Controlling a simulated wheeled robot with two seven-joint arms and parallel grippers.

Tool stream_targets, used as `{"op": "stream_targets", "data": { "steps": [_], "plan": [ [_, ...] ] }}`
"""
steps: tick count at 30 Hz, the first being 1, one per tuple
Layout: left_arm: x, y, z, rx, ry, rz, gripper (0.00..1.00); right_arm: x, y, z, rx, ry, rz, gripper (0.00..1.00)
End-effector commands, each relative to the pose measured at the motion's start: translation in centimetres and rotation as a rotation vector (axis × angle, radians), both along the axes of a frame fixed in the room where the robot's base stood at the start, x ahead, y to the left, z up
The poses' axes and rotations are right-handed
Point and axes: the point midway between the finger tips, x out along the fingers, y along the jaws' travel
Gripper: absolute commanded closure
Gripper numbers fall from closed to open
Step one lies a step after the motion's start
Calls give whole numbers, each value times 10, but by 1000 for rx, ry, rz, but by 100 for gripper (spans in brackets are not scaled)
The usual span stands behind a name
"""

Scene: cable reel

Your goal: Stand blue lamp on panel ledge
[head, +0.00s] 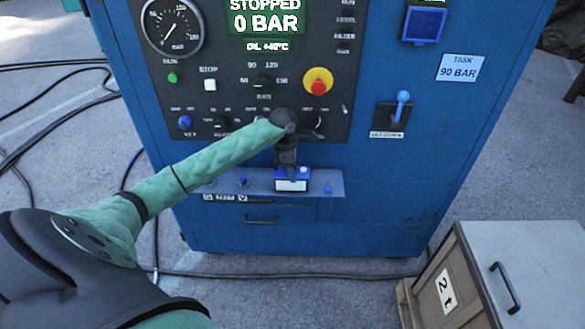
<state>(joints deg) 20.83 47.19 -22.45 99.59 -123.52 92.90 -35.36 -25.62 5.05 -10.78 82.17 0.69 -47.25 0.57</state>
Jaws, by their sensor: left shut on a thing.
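The blue lamp (292,184) is a small box with a blue body and a pale front. It is upright at the panel ledge (330,180), a narrow grey shelf on the front of the blue cabinet. My left gripper (287,164) points down and is shut on the lamp from above. The jaws hide part of the lamp's top. Whether its base touches the ledge or is just above it, I cannot tell. My right gripper is not in view.
The blue cabinet (400,200) carries a control panel with a gauge (173,24), a red stop button (318,84) and a blue-knobbed lever (402,97). Small blue pieces (243,181) sit on the ledge left of the lamp. A crate (455,285) stands lower right. Cables cross the floor.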

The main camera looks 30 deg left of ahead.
Motion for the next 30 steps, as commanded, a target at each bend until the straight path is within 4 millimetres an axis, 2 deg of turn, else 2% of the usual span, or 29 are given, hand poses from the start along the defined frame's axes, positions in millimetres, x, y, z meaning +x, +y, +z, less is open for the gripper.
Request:
{"op": "stream_targets", "data": {
  "steps": [7, 21, 22, 25, 30],
  "plan": [
    [1, 0, -9, -1, -3, -1, 84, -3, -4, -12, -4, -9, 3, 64],
    [1, 0, -12, 1, -3, -1, 84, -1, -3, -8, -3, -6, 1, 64],
    [0, 0, -12, 1, -2, -1, 38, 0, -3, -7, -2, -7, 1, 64],
    [0, 0, -12, 1, -2, 0, 20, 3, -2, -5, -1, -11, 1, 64],
    [0, 0, -12, 1, -1, 0, 20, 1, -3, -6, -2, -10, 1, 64]
  ]
}}
